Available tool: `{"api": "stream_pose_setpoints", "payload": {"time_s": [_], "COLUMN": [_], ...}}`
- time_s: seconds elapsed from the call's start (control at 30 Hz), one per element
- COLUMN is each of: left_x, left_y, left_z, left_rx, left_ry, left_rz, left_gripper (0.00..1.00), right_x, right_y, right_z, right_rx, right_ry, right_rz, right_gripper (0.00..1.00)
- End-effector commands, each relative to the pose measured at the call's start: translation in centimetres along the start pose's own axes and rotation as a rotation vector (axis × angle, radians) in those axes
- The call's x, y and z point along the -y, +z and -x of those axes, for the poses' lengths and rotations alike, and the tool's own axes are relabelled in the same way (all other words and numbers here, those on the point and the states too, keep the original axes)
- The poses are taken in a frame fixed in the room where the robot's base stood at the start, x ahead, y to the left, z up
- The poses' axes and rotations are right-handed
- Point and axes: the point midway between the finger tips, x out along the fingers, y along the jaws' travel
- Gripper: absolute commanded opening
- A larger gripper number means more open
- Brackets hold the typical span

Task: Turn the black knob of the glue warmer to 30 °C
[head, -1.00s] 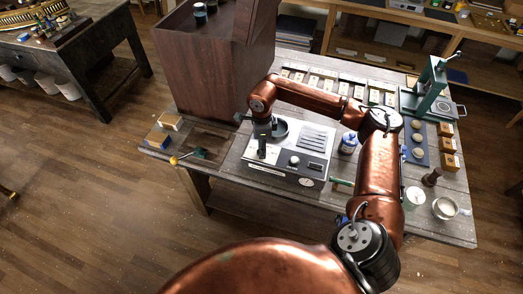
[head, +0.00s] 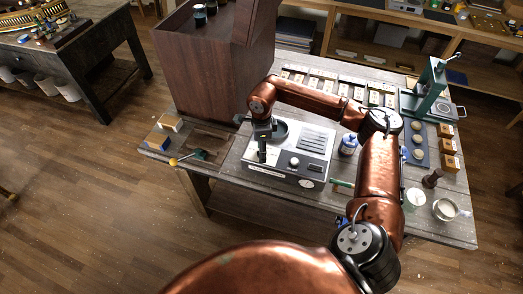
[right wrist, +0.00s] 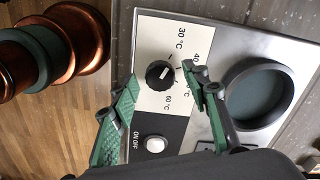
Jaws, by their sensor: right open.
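The glue warmer (head: 308,169) is a metal and white box on the bench, with a round dark well (right wrist: 258,94). Its black knob (right wrist: 160,75) shows in the right wrist view, with a white mark that seems to point right, towards the 40 °C side. The printed 30 °C label (right wrist: 187,32) is above right of the knob, and a 60 °C label (right wrist: 169,103) is below it. My right gripper (right wrist: 160,74) is open, with its green-padded fingertips on either side of the knob, apparently apart from it. In the head view, my right gripper (head: 263,152) hides the knob. My left gripper is not in view.
A white on/off button (right wrist: 155,145) sits beside the knob. A tall brown cabinet (head: 215,75) rises behind left. A green-handled tool (head: 342,183) lies near the front edge.

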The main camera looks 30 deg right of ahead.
Motion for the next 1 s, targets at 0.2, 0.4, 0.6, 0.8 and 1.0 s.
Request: {"api": "stream_pose_setpoints", "payload": {"time_s": [0.2,0.4,0.6,0.8,1.0], "left_x": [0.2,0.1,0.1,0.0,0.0], "left_y": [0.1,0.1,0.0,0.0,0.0], "left_z": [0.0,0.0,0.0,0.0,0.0], "left_rx": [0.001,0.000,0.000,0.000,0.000], "left_ry": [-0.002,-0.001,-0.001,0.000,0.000], "left_rz": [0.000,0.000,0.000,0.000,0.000], "left_gripper": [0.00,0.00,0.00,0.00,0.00], "right_x": [0.1,0.1,0.1,0.0,0.0], "right_y": [0.0,0.0,0.0,0.0,0.0], "right_z": [0.8,4.3,8.5,11.1,12.0], "right_rx": [0.001,0.001,0.001,0.000,0.000], "right_ry": [-0.003,-0.004,-0.004,-0.001,0.001], "right_rz": [-0.001,-0.001,0.000,0.000,0.000], "right_gripper": [0.43,0.43,0.43,0.43,0.43]}}
